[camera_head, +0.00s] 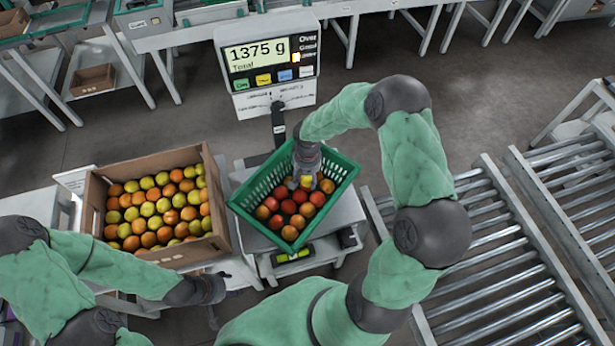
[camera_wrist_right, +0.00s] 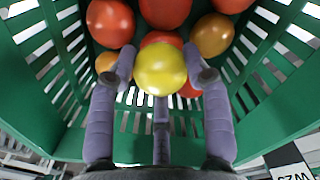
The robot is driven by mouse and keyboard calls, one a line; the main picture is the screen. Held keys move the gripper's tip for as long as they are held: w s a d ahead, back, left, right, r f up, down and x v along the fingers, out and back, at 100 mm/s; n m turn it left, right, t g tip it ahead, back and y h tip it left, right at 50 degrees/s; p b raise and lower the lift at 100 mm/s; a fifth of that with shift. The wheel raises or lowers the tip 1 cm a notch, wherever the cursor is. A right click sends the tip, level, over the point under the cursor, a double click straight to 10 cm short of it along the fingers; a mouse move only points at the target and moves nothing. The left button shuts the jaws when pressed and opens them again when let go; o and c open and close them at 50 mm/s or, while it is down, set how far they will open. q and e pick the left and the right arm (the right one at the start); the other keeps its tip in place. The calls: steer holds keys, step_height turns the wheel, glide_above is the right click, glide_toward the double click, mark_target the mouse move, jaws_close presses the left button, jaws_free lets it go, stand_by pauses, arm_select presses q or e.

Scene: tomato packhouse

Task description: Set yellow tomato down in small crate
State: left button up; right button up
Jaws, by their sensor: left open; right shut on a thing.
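The small green crate (camera_head: 250,205) stands on the scale and holds several red and orange tomatoes (camera_head: 288,207). My right gripper (camera_head: 305,182) reaches down inside the crate. It is shut on the yellow tomato (camera_wrist_right: 161,68), which shows between its fingers in the right wrist view. The yellow tomato is over the red tomatoes (camera_wrist_right: 165,10); I cannot tell whether it touches them. The crate's green walls (camera_wrist_right: 35,75) surround the fingers. My left gripper (camera_head: 217,293) is open and empty, in front of the cardboard box.
A cardboard box (camera_head: 94,207) full of yellow and orange tomatoes stands left of the crate. The scale display (camera_head: 258,55) behind the crate reads 1375 g. A roller conveyor (camera_head: 480,255) lies to the right.

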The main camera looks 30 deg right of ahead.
steer(key=shift+f, duration=0.25)
steer(key=o, duration=0.9)
steer(key=c, duration=0.3)
steer(key=shift+c, duration=0.2)
steer(key=shift+r, duration=0.15)
steer(key=shift+r+p, duration=2)
steer(key=shift+r, duration=1.4)
